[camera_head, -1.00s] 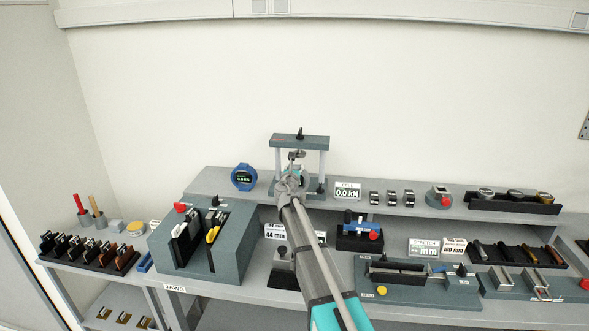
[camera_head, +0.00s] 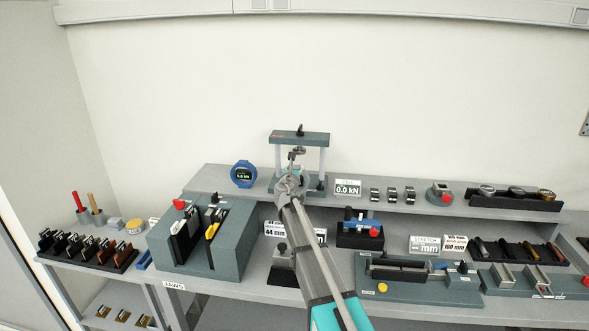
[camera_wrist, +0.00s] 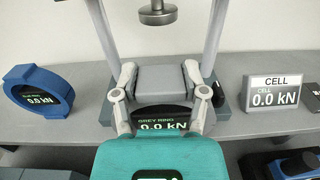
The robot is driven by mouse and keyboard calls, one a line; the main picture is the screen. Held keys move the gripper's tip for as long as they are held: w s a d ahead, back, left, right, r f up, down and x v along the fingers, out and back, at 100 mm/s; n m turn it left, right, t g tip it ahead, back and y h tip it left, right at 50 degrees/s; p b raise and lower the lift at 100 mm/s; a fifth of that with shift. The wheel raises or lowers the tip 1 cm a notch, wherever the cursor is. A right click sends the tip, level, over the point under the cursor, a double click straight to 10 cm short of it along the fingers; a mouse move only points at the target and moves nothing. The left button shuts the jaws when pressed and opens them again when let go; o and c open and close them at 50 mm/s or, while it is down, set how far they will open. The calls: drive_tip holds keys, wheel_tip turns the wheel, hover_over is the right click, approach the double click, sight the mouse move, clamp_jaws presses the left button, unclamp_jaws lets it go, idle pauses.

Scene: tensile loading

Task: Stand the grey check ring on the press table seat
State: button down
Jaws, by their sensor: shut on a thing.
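The grey check ring (camera_wrist: 166,80) fills the middle of the wrist view, its dark display reading GREY RING and 0.0 kN. My gripper (camera_wrist: 161,104) is shut on it, one finger at each side. Behind it stands the press (camera_head: 300,138), with two pale columns, a dark crosshead and a round metal platen (camera_wrist: 157,13) hanging above the ring. The ring is upright at the press table (camera_wrist: 221,98), between the columns. The seat is hidden behind the ring and gripper, so I cannot tell whether the ring touches it. In the head view my arm mostly covers the ring.
A blue ring gauge (camera_head: 243,176) stands left of the press on the shelf. A CELL display (camera_head: 347,188) reading 0.0 kN stands to its right, then several small clamps. A grey-blue jaw block (camera_head: 235,240) stands lower at front left.

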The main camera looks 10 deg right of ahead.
idle(0.3)
drive_tip(key=shift+c, duration=0.2)
unclamp_jaws()
drive_tip(key=shift+s, duration=0.2)
drive_tip(key=v, duration=1.1)
drive_tip(key=shift+s+a, duration=0.2)
drive_tip(key=shift+s, duration=0.1)
idle(0.5)
